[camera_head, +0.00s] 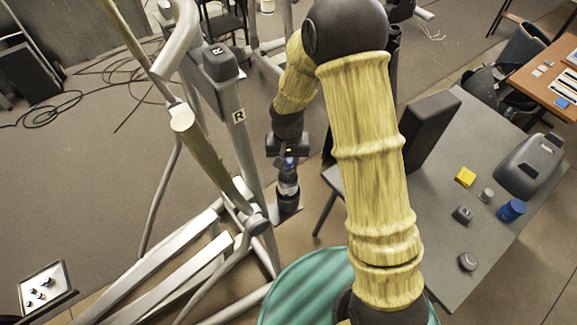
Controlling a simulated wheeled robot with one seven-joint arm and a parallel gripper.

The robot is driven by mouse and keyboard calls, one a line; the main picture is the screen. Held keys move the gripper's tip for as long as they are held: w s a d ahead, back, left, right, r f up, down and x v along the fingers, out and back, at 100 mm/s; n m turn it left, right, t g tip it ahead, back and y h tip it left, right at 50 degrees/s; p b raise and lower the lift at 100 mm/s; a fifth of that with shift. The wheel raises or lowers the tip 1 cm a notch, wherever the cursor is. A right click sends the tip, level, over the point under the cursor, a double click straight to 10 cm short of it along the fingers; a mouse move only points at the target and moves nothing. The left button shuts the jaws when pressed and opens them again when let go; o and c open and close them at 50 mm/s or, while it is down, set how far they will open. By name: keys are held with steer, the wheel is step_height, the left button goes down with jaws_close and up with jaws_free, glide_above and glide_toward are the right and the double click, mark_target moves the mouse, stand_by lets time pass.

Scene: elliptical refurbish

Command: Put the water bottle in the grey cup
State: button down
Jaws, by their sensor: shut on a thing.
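My gripper (288,158) points down beside the elliptical machine and is shut on the water bottle (288,182), at its blue-topped upper end. The bottle is dark, looks clear in part, and hangs about upright. A dark rounded piece (288,204) shows right at its lower end. I cannot tell whether this is the bottle's base or a separate cup around it. Small grey objects stand on the grey table, among them a light grey cylinder (487,195) and a dark grey rounded piece (468,262). I cannot tell for sure which thing is the grey cup.
The elliptical machine (241,120) stands close on the left of the gripper. The grey table (445,245) at right also bears a yellow block (465,177), a blue cylinder (511,210) and a large grey case (530,165). Cables (95,88) lie on the left floor.

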mark_target(288, 169)
steer(key=shift+s+f+p, duration=0.15)
steer(key=shift+f+p, duration=0.2)
steer(key=shift+f, duration=1.05)
steer(key=c, duration=1.1)
jaws_free()
steer(key=shift+f, duration=0.1)
steer(key=shift+r, duration=0.2)
step_height(288, 169, up, 12)
steer(key=b, duration=0.4)
steer(key=shift+f, duration=0.1)
steer(key=shift+d, duration=0.1)
